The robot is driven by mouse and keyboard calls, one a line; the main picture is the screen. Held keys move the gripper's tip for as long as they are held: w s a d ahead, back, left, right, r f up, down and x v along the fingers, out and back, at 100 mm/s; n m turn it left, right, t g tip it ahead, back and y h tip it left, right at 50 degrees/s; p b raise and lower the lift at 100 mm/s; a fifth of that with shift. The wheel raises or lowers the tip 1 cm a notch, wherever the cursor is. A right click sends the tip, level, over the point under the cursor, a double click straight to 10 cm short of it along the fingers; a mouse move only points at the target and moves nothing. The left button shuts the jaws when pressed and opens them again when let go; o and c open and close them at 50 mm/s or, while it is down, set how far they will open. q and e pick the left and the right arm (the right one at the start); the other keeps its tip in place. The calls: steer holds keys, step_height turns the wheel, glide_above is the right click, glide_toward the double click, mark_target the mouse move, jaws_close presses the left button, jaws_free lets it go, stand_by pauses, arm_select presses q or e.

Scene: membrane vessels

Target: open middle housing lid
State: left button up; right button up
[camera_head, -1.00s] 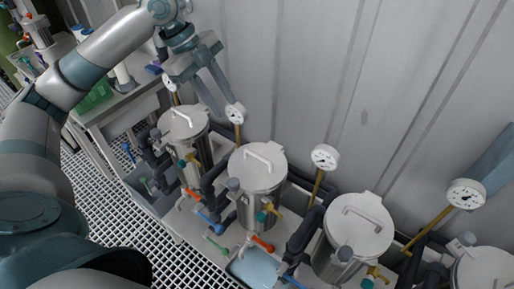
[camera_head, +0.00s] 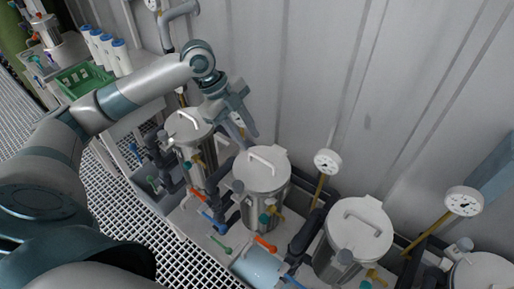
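Several steel membrane housings stand in a row, each with a round lid and a white bar handle. The housing lid nearest the centre of the picture (camera_head: 262,172) is closed. My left gripper (camera_head: 243,132) is above and behind it, left of its handle (camera_head: 266,157), apart from the handle. Its two fingers point down and look spread, with nothing between them. The lid to the left (camera_head: 187,127) and the lid to the right (camera_head: 358,226) are closed too. My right gripper is not in view.
Pressure gauges on brass stems, such as one at the wall (camera_head: 327,161), stand behind the housings. A corrugated wall (camera_head: 400,90) closes off the back. Coloured valve handles and dark pipes fill the front. A green crate (camera_head: 84,80) and white cartridges (camera_head: 121,57) are at the upper left.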

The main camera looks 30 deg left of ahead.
mark_target(261, 158)
arm_select(q)
steer(key=p+x, duration=0.1)
steer(key=x, duration=0.5)
steer(key=shift+p, duration=0.3)
steer(key=shift+w+d+f, duration=0.1)
steer(key=shift+d+f, duration=0.05)
steer(key=shift+f, duration=0.35)
jaws_close()
